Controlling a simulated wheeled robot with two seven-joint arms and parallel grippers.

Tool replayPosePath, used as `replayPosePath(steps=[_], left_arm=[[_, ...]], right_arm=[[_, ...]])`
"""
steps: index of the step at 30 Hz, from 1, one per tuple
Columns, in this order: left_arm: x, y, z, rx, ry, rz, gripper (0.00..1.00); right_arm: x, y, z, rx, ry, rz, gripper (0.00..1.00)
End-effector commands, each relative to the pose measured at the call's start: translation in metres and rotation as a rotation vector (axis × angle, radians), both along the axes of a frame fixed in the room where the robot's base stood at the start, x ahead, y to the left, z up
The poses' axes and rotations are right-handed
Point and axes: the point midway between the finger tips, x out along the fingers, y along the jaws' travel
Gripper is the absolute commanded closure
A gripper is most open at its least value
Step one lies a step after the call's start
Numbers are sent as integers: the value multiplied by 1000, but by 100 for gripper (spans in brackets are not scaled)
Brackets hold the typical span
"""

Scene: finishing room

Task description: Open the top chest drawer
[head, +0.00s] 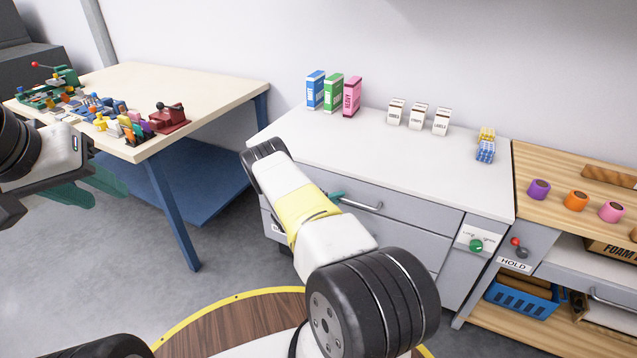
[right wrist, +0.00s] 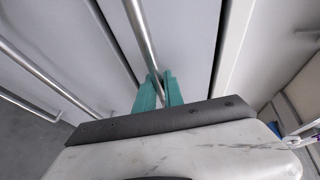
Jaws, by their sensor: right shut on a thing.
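The grey chest has a white top (head: 400,165) and stands against the wall. Its top drawer (head: 425,213) looks flush with the chest front, and its left part is hidden behind my right arm. A metal bar handle (head: 365,204) runs across that drawer. My right gripper (head: 337,197) is at the left part of this handle, mostly hidden by my arm in the head view. In the right wrist view its teal fingers (right wrist: 158,90) are shut on the handle bar (right wrist: 141,38). My left gripper (head: 88,190) hangs empty at the left, its teal fingers apart, away from the chest.
Blue, green and pink boxes (head: 333,92) and small white boxes (head: 419,116) stand on the chest top. A panel with a green knob (head: 476,246) is right of the drawers. A wooden bench (head: 560,170) adjoins at right, and a cream table (head: 190,85) stands at left.

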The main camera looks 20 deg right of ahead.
Motion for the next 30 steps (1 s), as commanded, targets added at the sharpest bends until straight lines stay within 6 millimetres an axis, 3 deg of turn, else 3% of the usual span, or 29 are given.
replayPosePath(steps=[19, 23, 30], left_arm=[[0, 0, 0, 0, 0, 0, 64], [0, 0, 0, 0, 0, 0, 64], [0, 0, 0, 0, 0, 0, 64]], right_arm=[[-5, 7, 0, 0, 2, 1, 100], [-16, 20, 0, -1, 3, 3, 100], [-52, 63, 0, -3, 6, 5, 100]])
